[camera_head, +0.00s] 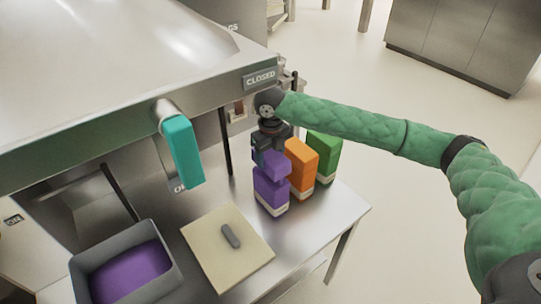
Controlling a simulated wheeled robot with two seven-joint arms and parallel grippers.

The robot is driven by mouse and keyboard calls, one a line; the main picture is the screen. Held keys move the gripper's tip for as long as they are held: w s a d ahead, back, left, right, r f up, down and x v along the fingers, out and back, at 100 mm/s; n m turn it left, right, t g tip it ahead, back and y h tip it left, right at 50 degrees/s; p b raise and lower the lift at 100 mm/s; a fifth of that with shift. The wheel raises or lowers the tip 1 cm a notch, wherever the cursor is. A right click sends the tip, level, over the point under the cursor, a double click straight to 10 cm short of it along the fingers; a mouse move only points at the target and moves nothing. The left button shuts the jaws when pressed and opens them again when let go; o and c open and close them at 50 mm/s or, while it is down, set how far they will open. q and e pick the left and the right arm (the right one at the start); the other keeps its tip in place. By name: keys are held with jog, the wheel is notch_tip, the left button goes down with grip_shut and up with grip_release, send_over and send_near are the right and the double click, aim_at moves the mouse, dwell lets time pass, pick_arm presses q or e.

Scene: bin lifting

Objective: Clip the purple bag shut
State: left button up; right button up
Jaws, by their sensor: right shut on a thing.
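The purple bag (271,193) stands upright on the steel table, with a pale band near its base. A purple upper part (270,163) sits over it, and I cannot tell whether this is the bag's top or a separate piece. My right gripper (268,151) points down from above and is shut on this purple upper part; its fingertips are partly hidden. A small dark grey piece (230,236), perhaps a clip, lies on the cream board (211,262). My left gripper is not in view.
Orange (301,162) and green (324,152) packs stand right beside the purple bag. A grey bin (77,264) with purple contents is at the lower left. A steel hood with a teal handle (182,152) overhangs the left side. The table's right corner (345,207) is clear.

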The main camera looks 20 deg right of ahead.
jog(key=shift+f, duration=1.85)
dwell(0.8)
dwell(1.2)
jog(key=o, duration=1.5)
jog(key=shift+r+p, duration=3.05)
jog(key=shift+r, duration=0.45)
jog(key=shift+c, duration=0.3)
grip_shut()
